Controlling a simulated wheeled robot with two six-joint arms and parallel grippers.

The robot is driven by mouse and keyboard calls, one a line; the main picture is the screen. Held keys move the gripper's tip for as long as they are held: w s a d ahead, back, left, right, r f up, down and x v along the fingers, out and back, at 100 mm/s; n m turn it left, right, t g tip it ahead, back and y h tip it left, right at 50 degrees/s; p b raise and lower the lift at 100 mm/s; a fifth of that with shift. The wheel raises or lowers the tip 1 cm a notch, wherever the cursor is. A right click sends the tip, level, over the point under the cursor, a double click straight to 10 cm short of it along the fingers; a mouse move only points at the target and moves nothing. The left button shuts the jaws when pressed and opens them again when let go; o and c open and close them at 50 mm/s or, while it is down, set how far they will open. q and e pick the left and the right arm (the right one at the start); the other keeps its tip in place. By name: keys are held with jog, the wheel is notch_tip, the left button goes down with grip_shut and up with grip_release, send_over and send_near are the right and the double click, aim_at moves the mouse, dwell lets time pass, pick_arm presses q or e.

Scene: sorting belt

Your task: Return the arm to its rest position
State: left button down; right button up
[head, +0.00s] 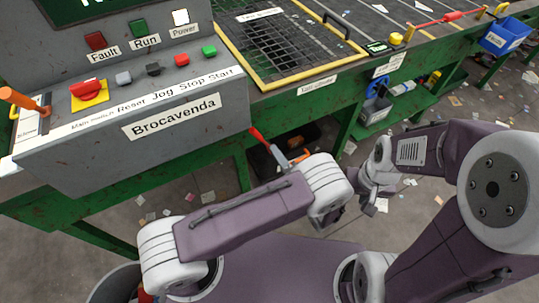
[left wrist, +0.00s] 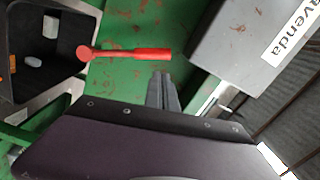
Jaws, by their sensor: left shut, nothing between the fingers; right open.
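My left gripper (head: 279,156) is shut and empty, just right of the grey control panel's lower right corner. Its closed grey fingertips (left wrist: 161,77) also show in the left wrist view, just below a red handle (left wrist: 125,53) and apart from it in the picture. The red handle shows in the head view too (head: 258,136), by the panel's right edge. My right gripper (head: 371,203) is open at the right of the head view, partly hidden by its own wrist.
The grey panel (head: 90,165) carries buttons, a red knob (head: 88,88) and an orange-handled lever (head: 22,100). Right of it are a yellow-framed grid (head: 330,75) and a blue bin (head: 503,38). A dark tray (left wrist: 45,55) holds small items. Litter lies on the floor.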

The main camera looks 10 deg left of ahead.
pick_arm(q)
jog(key=shift+s+d, duration=0.15)
jog(key=shift+d, duration=0.3)
pick_arm(e)
jog(key=shift+s+d+f, duration=0.15)
jog(key=shift+s+f, duration=0.1)
pick_arm(q)
jog(key=s+a+r+n+g+h+p, duration=0.1)
jog(key=s+a+r+n+g+p, duration=0.15)
jog(key=s+a+g, duration=0.45)
jog(key=s+a+r+n+g+h+p, duration=0.1)
jog(key=s+a+r+n+g+p, duration=0.15)
jog(key=s+a+g, duration=0.5)
notch_tip(320, 180, up, 7)
jog(key=n+t+h+p, duration=0.1)
jog(key=n+h+p, duration=0.1)
jog(key=h, duration=0.7)
jog(key=shift+w+d+r+n+p, duration=0.25)
jog(key=shift+n+p, duration=0.15)
jog(key=shift+p, duration=0.15)
pick_arm(e)
notch_tip(320, 180, up, 8)
pick_arm(q)
jog(key=shift+t, duration=0.25)
pick_arm(e)
jog(key=shift+r, duration=0.1)
jog(key=shift+c, duration=0.3)
